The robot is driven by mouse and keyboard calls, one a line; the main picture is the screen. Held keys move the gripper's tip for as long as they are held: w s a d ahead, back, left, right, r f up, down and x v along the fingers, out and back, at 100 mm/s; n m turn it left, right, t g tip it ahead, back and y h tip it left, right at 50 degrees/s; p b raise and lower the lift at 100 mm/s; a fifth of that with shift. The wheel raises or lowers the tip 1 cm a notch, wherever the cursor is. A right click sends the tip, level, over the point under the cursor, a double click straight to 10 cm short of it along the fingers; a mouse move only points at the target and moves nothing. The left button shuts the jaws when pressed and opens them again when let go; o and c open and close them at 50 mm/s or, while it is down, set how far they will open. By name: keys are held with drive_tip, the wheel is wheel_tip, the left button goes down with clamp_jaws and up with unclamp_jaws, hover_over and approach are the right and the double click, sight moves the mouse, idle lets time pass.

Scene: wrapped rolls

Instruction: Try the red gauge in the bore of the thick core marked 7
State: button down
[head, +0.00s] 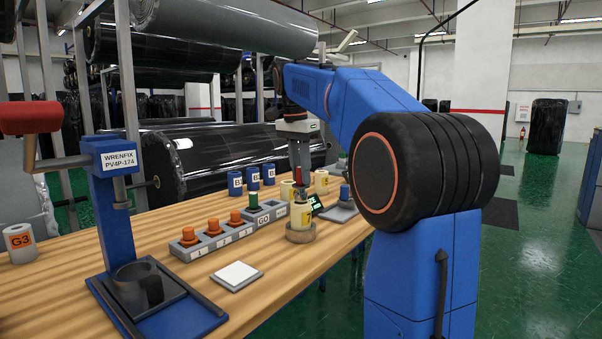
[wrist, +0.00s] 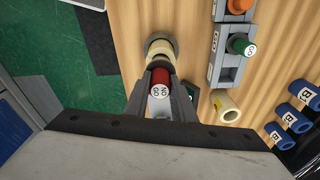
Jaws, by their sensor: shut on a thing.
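My gripper (head: 299,170) points down over the bench and is shut on the red gauge (head: 298,176). In the wrist view the gauge's red end (wrist: 160,84) reads "NO GO" between the fingers. Directly below it a cream core (head: 301,214) stands upright in a round grey-brown holder (head: 301,235). The core also shows in the wrist view (wrist: 160,47), partly behind the gauge and fingers. Its yellow label is too small to read. I cannot tell whether the gauge's lower end is above the bore or inside it.
Left of the core stand a grey GO block (head: 266,213) with a green gauge (head: 253,200) and a block of orange plugs (head: 213,226). Several blue cores (head: 253,178) and cream cores (head: 321,182) stand behind. A white tile (head: 237,275) and blue press (head: 116,210) are nearer.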

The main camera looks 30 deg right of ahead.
drive_tip(key=shift+f, duration=0.5)
idle(1.8)
drive_tip(key=shift+r, duration=0.15)
drive_tip(key=shift+r, duration=1.95)
